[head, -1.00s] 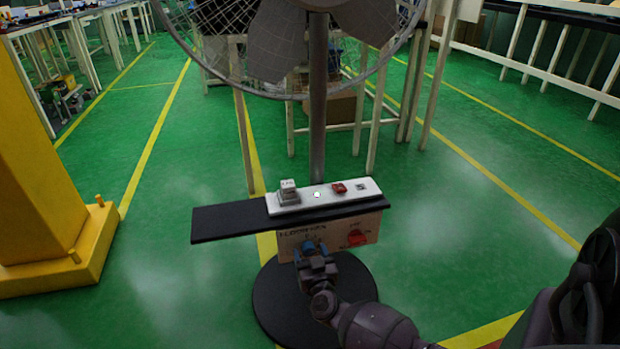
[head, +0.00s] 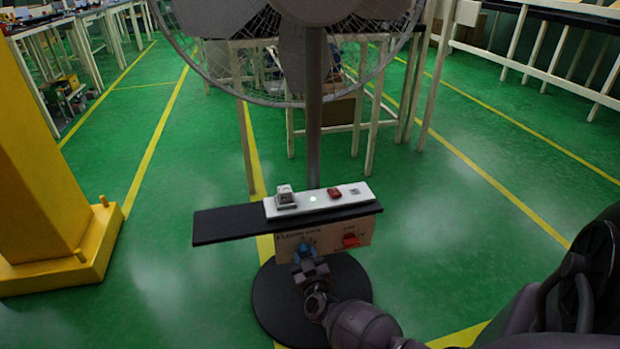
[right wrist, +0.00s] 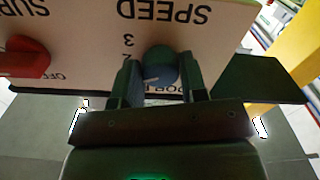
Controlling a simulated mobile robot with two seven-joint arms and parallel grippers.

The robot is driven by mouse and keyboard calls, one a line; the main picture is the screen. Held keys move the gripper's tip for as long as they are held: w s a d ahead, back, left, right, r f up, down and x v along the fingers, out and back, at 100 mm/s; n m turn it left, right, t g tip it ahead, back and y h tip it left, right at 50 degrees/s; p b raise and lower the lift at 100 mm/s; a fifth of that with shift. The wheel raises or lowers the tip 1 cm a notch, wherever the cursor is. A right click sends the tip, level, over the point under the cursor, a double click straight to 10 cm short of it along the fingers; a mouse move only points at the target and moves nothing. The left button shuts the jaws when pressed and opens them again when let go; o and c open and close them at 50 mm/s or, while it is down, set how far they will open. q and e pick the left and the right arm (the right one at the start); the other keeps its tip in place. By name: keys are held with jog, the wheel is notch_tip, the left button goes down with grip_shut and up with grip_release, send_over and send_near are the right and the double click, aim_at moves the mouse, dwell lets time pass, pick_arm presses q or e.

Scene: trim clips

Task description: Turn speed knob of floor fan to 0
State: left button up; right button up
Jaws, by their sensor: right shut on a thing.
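The floor fan (head: 314,140) stands ahead, with its grey cage at the top and a round black base. A wooden control panel (head: 325,240) is fixed below a black shelf on its pole. The blue speed knob (right wrist: 160,66) is on the panel, under the upside-down word SPEED in the right wrist view, with the digits 3 and 2 beside it. My right gripper (right wrist: 158,78) is shut on the knob, one finger on each side. In the head view the right gripper (head: 310,268) covers the knob's lower part. The pointer's exact setting is unclear. My left gripper is not in view.
A red switch (head: 351,240) sits on the panel right of the knob. A white strip (head: 320,201) with small devices lies on the black shelf (head: 225,224). A yellow post (head: 50,190) stands left. Green floor is open around the fan.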

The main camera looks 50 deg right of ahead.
jog(key=n+p, duration=0.2)
jog(key=shift+w+r+n, duration=0.2)
jog(key=shift+r+n, duration=0.2)
jog(key=n, duration=0.1)
jog(key=n+p, duration=0.1)
jog(key=n, duration=0.2)
jog(key=shift+s+f, duration=0.15)
jog(key=shift+f, duration=0.1)
jog(key=n+p, duration=0.1)
jog(key=n, duration=0.2)
jog(key=shift+n, duration=0.4)
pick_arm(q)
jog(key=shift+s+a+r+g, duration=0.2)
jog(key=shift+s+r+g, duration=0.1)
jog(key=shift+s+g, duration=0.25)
pick_arm(e)
jog(key=shift+s+f+n, duration=0.1)
jog(key=shift+n, duration=1)
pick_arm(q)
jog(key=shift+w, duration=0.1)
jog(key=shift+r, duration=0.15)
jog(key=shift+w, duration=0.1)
pick_arm(e)
jog(key=o, duration=0.9)
